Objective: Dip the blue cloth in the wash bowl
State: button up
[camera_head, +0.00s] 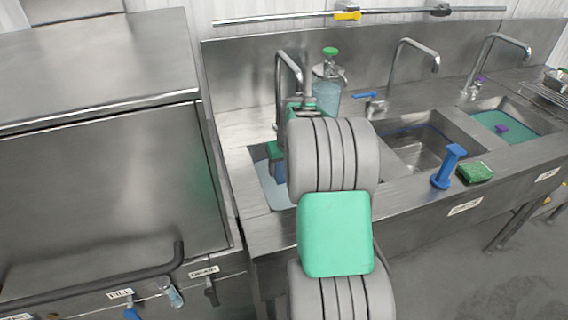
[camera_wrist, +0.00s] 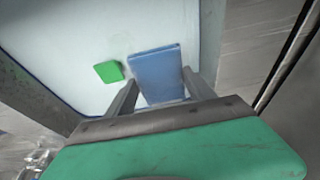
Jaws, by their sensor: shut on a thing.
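My gripper (camera_wrist: 158,92) is shut on the blue cloth (camera_wrist: 157,70), which looks like a flat folded block between the two fingers. In the wrist view the cloth hangs over the pale water of the left basin (camera_wrist: 65,40), which I take as the wash bowl. In the head view this basin (camera_head: 277,197) is at the left end of the sink counter, partly hidden by my arm. The cloth shows there as a small blue patch (camera_head: 279,172) low in or over the basin. I cannot tell whether it touches the water.
A green block (camera_wrist: 108,71) is beside the cloth in the wrist view. A tap (camera_head: 289,68) stands close behind my gripper. A green-topped jar (camera_head: 328,92) is behind. The middle basin (camera_head: 418,150) looks empty.

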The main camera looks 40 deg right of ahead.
notch_tip(320, 180, down, 16)
jog(key=b, duration=0.9)
jog(key=shift+r+b, duration=0.1)
jog(key=shift+b, duration=0.2)
dwell(1.4)
notch_tip(320, 180, up, 23)
jog(key=p, duration=1.4)
send_over(284, 169)
dwell(1.0)
